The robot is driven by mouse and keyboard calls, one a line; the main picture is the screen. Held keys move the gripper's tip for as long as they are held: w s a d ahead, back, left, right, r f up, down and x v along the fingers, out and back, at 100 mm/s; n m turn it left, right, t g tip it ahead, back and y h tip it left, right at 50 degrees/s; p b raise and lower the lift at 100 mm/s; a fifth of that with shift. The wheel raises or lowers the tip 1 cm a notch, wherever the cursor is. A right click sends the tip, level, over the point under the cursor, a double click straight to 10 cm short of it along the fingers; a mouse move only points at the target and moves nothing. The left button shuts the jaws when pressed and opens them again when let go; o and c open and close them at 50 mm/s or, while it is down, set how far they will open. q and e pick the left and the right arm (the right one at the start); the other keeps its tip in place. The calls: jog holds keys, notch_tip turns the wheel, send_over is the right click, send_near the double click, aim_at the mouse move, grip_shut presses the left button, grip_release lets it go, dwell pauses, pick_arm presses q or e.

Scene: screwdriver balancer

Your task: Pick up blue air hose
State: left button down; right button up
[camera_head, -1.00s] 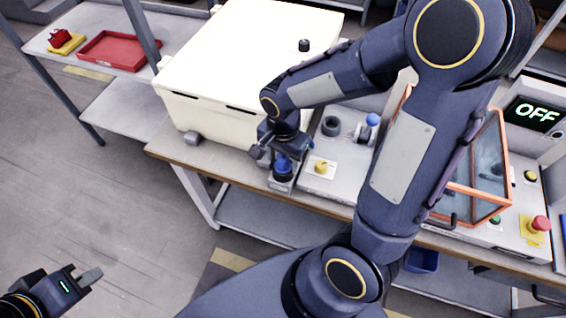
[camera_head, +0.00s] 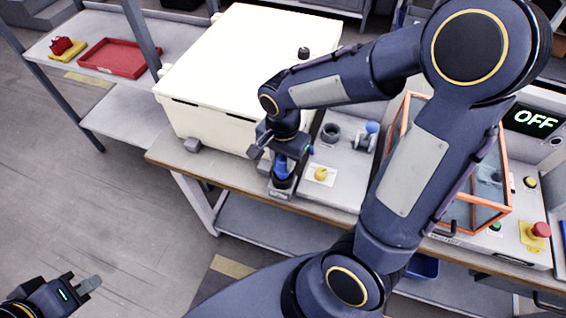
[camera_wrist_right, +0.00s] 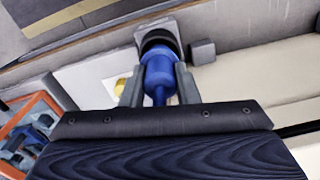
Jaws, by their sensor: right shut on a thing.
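The blue air hose (camera_wrist_right: 158,72) is a blue piece with a rounded body and a dark ring at its far end. It stands at the bench's front edge, and in the head view the hose (camera_head: 282,167) is partly covered by my right gripper (camera_head: 281,160). In the right wrist view my right gripper (camera_wrist_right: 158,90) has a finger on each side of the blue body and is shut on it. A grey holder (camera_head: 281,190) is below the hose. My left gripper (camera_head: 80,283) is far off at the lower left, over the floor; its finger gap is unclear.
A large cream box (camera_head: 215,112) stands just behind and left of the right gripper. A yellow knob (camera_head: 320,174) is close on the right. An orange-framed guard (camera_head: 470,212), a red button (camera_head: 540,230) and an OFF display (camera_head: 533,119) are further right. A red tray (camera_head: 112,58) lies on the left shelf.

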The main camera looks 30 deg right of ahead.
jog(key=s+a+r+b, duration=0.1)
jog(key=s+a+r, duration=0.7)
jog(key=s+r, duration=0.2)
jog(key=shift+s+r, duration=0.35)
jog(key=shift+s, duration=0.4)
jog(key=shift+a, duration=0.1)
